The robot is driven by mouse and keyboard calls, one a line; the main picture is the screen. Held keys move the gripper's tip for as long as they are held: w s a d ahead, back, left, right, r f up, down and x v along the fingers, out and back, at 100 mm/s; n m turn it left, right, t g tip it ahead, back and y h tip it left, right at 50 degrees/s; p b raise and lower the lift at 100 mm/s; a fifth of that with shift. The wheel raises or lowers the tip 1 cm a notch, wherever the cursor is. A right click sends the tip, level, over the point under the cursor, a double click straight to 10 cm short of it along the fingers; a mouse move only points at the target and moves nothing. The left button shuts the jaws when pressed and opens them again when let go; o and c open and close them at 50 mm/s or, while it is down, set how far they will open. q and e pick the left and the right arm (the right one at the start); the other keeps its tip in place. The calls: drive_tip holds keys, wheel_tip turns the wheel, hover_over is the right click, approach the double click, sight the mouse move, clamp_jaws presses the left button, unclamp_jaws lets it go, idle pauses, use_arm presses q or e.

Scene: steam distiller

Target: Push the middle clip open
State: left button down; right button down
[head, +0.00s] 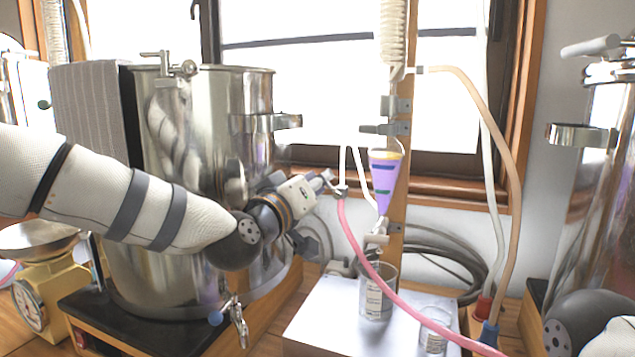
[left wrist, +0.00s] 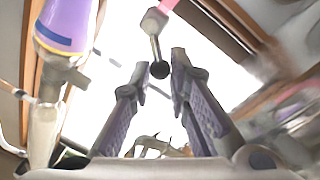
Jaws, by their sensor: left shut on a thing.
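The middle clip (head: 342,190) is a small metal piece at the upper end of the pink tube, beside the purple funnel (head: 384,180). In the left wrist view the clip (left wrist: 154,22) shows a short arm ending in a black ball. My left gripper (head: 327,178) reaches it from the left. In the left wrist view its two fingertips (left wrist: 160,76) stand either side of the black ball, shut on it with a narrow gap. The clip's far side is hidden, and I cannot tell how far open it is. My right gripper is out of view.
The steel distiller pot (head: 225,100) stands behind my left arm. The pink tube (head: 385,285) curves down past a glass beaker (head: 377,297) on a white box (head: 325,315). A wooden post (head: 395,230) stands behind the funnel. Tan tubing (head: 500,125) hangs to the right.

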use_arm(q)
drive_tip(key=c, duration=1.5)
unclamp_jaws()
drive_tip(key=v, duration=1.2)
